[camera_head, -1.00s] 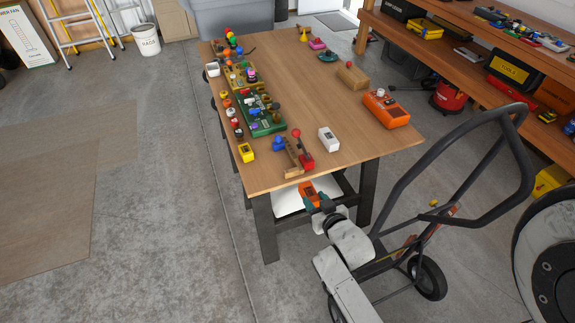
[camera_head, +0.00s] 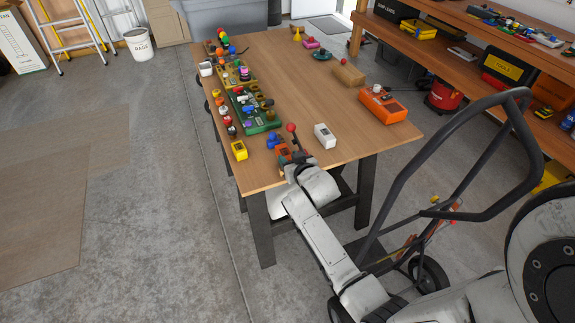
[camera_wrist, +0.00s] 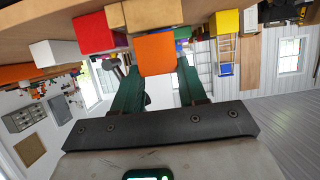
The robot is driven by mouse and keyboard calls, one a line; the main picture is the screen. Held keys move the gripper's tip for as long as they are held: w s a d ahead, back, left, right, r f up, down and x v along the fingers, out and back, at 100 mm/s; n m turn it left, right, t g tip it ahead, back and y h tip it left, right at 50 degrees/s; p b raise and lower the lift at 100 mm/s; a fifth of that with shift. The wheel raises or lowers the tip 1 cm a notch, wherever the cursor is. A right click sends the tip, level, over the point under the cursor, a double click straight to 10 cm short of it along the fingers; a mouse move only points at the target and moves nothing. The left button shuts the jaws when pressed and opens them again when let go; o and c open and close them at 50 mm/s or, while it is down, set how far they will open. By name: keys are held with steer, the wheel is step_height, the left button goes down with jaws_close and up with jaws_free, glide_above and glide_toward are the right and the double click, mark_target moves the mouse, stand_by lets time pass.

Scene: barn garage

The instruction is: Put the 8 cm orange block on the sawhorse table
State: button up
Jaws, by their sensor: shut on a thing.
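The orange block (camera_wrist: 155,54) sits between the green fingers of my gripper (camera_wrist: 155,80) in the wrist view, and the gripper is shut on it. In the head view my gripper (camera_head: 292,161) is at the near edge of the wooden table (camera_head: 310,90), and only a bit of the orange block (camera_head: 284,152) shows past my arm. The table has dark legs and looks like the sawhorse table. I cannot tell whether the block touches the tabletop.
A yellow block (camera_head: 239,150), blue pieces (camera_head: 275,140) and a white block (camera_head: 324,136) stand near the front edge. A larger orange box (camera_head: 383,104) is at the right. The table's middle is clear. A hand truck (camera_head: 445,190) stands at the right.

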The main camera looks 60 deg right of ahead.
steer(key=shift+w+d+b, duration=0.3)
steer(key=shift+w+d, duration=0.05)
steer(key=shift+w, duration=0.05)
steer(key=shift+w+d+f+b, duration=0.1)
steer(key=shift+w+d+b, duration=0.35)
steer(key=shift+w, duration=0.1)
steer(key=shift+s+a+f+b, duration=0.1)
steer(key=shift+f+b, duration=0.95)
steer(key=shift+f, duration=0.35)
steer(key=shift+f, duration=0.1)
steer(key=shift+f, duration=0.15)
steer(key=o, duration=1.1)
steer(key=shift+o, duration=0.2)
steer(key=shift+s, duration=0.1)
